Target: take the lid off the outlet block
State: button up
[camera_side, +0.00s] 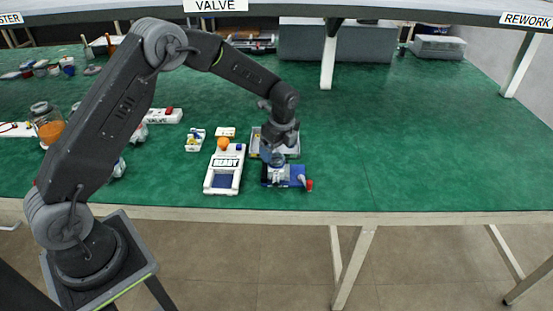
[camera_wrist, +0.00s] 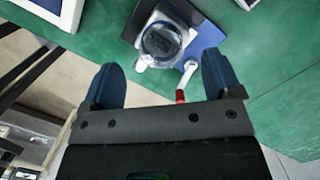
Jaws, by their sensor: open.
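The outlet block (camera_wrist: 146,22) is a pale block on a blue plate, seen at the top of the wrist view. A clear round lid (camera_wrist: 161,40) sits on top of it. A white lever (camera_wrist: 187,73) with a red end (camera_wrist: 180,96) sticks out beside it. In the side view the block (camera_side: 278,174) is near the table's front edge, partly covered by my gripper (camera_side: 278,157), which is just above it. In the wrist view my gripper (camera_wrist: 160,64) has its two blue fingers spread apart with nothing between them. The lid's edges are hard to make out in the side view.
A white tray marked READY (camera_side: 208,184) with a blue inside stands just left of the block. An orange ball (camera_side: 223,144) is at its back end. A grey tray (camera_side: 254,146) lies behind my gripper. The green table (camera_side: 420,140) is clear to the right.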

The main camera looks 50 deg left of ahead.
jog(key=shift+w+a+f, duration=0.1)
jog(key=shift+a+f, duration=0.05)
jog(key=shift+f, duration=0.6)
jog(key=shift+a+f, duration=0.1)
jog(key=shift+f, duration=0.6)
jog(key=shift+c, duration=0.2)
jog(key=c, duration=0.9)
jog(key=shift+r, duration=0.15)
jog(key=shift+c, duration=0.2)
